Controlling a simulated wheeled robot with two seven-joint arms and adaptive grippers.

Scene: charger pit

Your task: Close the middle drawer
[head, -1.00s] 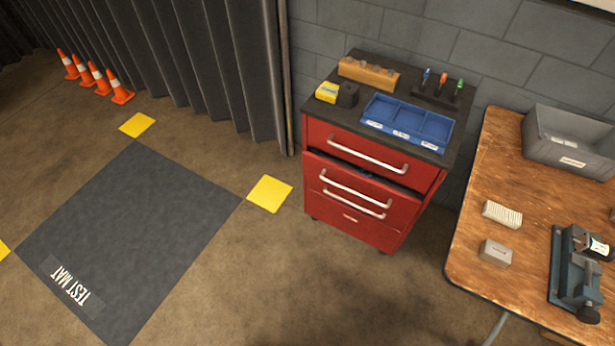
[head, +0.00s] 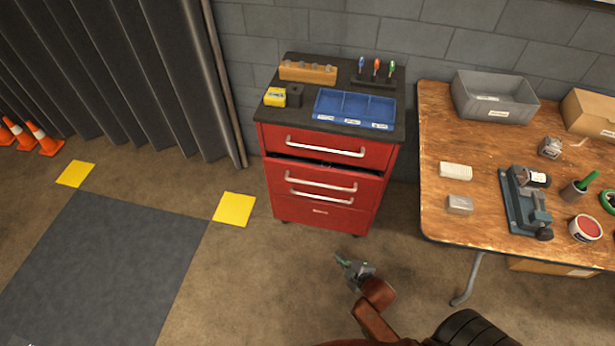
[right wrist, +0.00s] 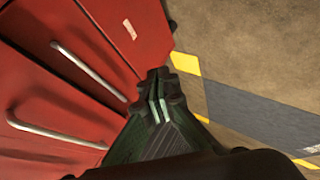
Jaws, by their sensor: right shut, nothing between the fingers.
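The red cabinet (head: 378,165) stands against the wall. Its middle drawer (head: 277,178) is partly open, with a dark gap above its front. The silver handle of this drawer (head: 320,182) runs across the front, and another handle (head: 320,198) sits just below it. My right gripper (head: 345,261) is shut and empty, in front of and below the cabinet, apart from the drawer. In the right wrist view the gripper (right wrist: 158,95) shows beside the red drawer fronts, with two handles at left. My left gripper is not in view.
The top drawer (head: 380,155) looks shut. A blue tray (head: 355,107) and small items sit on the cabinet top. A wooden workbench (head: 440,130) with a vise (head: 524,205) and a grey bin (head: 494,97) stands at right. The floor before the cabinet is clear.

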